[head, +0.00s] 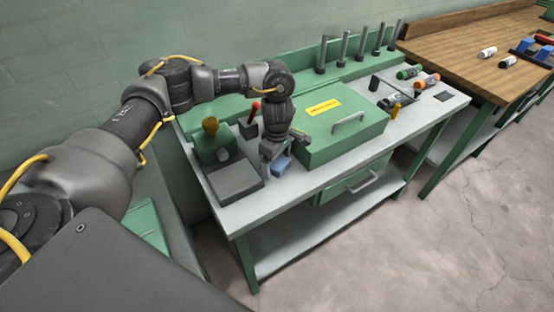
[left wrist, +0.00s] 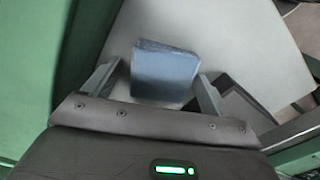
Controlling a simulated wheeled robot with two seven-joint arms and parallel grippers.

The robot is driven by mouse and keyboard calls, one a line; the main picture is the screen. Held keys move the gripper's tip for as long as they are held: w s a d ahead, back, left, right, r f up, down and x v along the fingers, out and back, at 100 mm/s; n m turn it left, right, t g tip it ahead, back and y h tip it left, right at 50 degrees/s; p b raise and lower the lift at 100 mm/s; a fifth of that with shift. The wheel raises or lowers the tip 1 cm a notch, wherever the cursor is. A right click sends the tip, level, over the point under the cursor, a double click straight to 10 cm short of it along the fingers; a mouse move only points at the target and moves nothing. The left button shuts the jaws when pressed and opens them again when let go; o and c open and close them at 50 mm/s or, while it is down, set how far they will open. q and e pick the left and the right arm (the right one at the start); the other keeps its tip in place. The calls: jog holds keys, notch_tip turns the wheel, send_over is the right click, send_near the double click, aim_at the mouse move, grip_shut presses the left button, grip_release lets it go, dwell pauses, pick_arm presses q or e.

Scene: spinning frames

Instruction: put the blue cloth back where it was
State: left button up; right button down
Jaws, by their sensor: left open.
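The blue cloth (head: 282,165) is a small folded block on the light grey bench top, between the green box and the dark grey plate. In the left wrist view the cloth (left wrist: 165,70) lies between the two fingers of my left gripper (left wrist: 152,95), with a gap visible on each side. My left gripper (head: 272,152) is open and points down over the cloth. In the head view it hides part of the cloth. My right gripper is not in view.
A green box (head: 345,125) with a handle and yellow label stands right beside the cloth. A dark grey plate (head: 233,181) and green block (head: 213,145) are to the left. Several grey posts (head: 345,46) stand along the back. The front strip of the bench top (head: 262,205) is clear.

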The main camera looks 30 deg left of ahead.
aim_at(277, 161)
pick_arm(q)
notch_tip(277, 161, up, 12)
jog(key=shift+r+b, duration=0.25)
jog(key=shift+b, duration=0.2)
jog(key=shift+f, duration=0.1)
dwell(0.5)
